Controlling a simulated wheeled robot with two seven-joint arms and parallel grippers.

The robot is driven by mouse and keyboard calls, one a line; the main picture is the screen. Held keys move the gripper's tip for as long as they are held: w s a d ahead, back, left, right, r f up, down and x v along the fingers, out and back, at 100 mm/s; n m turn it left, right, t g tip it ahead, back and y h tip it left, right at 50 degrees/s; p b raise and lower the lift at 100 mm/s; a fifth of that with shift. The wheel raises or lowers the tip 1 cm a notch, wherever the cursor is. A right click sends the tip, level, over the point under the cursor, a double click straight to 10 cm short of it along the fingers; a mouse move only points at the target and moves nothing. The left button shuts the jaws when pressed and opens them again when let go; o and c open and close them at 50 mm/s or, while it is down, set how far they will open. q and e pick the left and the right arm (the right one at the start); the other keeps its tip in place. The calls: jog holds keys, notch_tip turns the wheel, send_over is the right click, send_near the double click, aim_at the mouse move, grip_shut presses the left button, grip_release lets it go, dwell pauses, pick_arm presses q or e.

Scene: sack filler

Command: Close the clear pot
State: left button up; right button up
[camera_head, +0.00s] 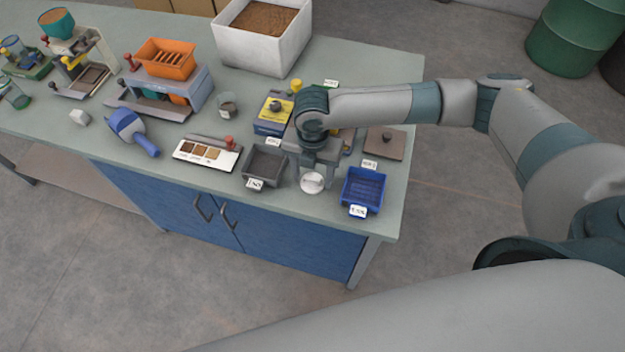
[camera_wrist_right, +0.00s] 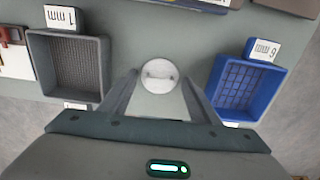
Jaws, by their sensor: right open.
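A small clear pot (camera_head: 227,105) stands on the bench left of the middle, with dark matter inside and no lid seen on it. A round white lid-like disc (camera_head: 312,182) with a small raised grip lies near the bench's front edge; it also shows in the right wrist view (camera_wrist_right: 158,75). My right gripper (camera_head: 315,176) points down over the disc. Its open fingers (camera_wrist_right: 159,80) lie on either side of the disc in the wrist view. I cannot tell whether they touch it. My left gripper is not in view.
A grey sieve tray (camera_head: 265,165) and a blue sieve tray (camera_head: 363,188) flank the disc closely. A sample card (camera_head: 207,152), blue scoop (camera_head: 130,128), yellow-topped device (camera_head: 274,108) and white soil bin (camera_head: 262,45) stand around.

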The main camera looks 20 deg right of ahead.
aim_at(314, 177)
jog(key=shift+c, duration=0.7)
jog(key=c, duration=1)
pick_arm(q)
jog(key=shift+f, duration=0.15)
pick_arm(e)
jog(key=shift+o, duration=0.2)
jog(key=shift+r, duration=0.15)
